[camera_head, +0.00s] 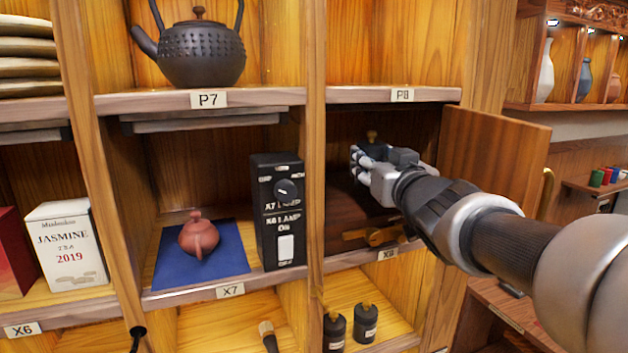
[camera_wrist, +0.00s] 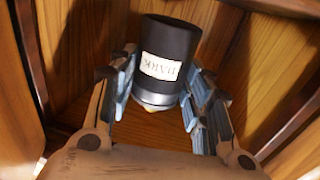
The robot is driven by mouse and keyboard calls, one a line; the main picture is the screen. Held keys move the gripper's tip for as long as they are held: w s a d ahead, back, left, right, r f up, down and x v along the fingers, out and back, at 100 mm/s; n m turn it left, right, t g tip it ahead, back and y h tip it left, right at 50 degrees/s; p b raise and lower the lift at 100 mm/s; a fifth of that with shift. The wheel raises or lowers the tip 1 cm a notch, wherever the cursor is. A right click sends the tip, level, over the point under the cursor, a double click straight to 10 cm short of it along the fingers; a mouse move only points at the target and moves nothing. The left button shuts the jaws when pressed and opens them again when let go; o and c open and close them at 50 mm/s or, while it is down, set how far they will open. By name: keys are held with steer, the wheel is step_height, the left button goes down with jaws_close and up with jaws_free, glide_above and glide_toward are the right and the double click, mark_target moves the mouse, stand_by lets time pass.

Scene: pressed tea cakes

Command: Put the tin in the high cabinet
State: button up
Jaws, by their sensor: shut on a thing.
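The tin is a dark cylinder with a white label and a silver band. In the wrist view the tin (camera_wrist: 178,42) sits between both fingers of my gripper (camera_wrist: 160,88), which is shut on it. In the head view my gripper (camera_head: 362,168) is at the opening of the cabinet compartment between labels P8 and X8. A small brass-coloured knob (camera_head: 372,134) shows just behind the fingers; the tin's body is mostly lost against the dark interior. The cabinet door (camera_head: 495,158) is swung open to the right.
A wooden piece (camera_head: 374,237) lies at the compartment's front floor. Left of the divider stand a black switch box (camera_head: 278,212) and a reddish teapot (camera_head: 198,236) on a blue cloth (camera_head: 165,270). Two dark tins (camera_head: 365,323) stand below. The open door is close to my arm's right.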

steer(key=f, duration=0.3)
steer(key=shift+w, duration=0.3)
steer(key=shift+w+f, duration=0.15)
steer(key=shift+w, duration=0.05)
steer(key=shift+s, duration=0.1)
steer(key=shift+s, duration=0.1)
steer(key=shift+f+b, duration=0.25)
steer(key=shift+b, duration=0.1)
steer(key=o, duration=1.1)
steer(key=shift+r, duration=0.2)
